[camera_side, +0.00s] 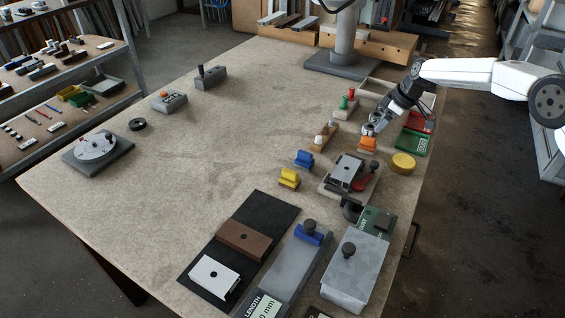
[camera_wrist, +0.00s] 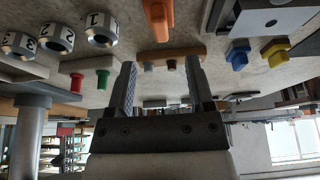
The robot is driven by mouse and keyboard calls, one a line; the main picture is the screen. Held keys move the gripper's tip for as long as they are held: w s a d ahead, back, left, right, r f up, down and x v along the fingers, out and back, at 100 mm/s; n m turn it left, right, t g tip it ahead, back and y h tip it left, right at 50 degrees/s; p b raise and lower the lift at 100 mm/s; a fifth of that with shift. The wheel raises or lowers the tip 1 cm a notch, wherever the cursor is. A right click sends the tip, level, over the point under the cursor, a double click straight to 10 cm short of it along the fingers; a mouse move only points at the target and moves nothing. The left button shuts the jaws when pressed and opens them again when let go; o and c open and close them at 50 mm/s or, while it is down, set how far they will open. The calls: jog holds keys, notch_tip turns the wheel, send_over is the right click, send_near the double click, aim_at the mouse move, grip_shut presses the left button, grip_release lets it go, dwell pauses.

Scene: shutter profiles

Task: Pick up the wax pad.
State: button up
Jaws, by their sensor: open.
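A round, thick yellow disc (camera_side: 403,163), which looks like the wax pad, lies flat near the right edge of the bench in the side view. I cannot make it out in the wrist view. My gripper (camera_side: 372,128) is up and to the left of the disc in the side view, close to an orange block (camera_side: 367,144). In the wrist view my gripper (camera_wrist: 162,72) has its two fingers spread with a clear gap and nothing held between them. An orange piece (camera_wrist: 158,18) shows beyond the fingertips there.
A red and green tray (camera_side: 412,142) is just behind the disc. A grey fixture (camera_side: 328,188) with a red part is left of it. Blue (camera_side: 303,159) and yellow (camera_side: 289,178) blocks stand further left. Numbered metal nuts (camera_wrist: 58,40) show in the wrist view. The bench's left middle is clear.

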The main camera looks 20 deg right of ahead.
aim_at(370, 138)
jog(key=shift+x, duration=1.3)
jog(key=shift+x, duration=2.55)
grip_shut()
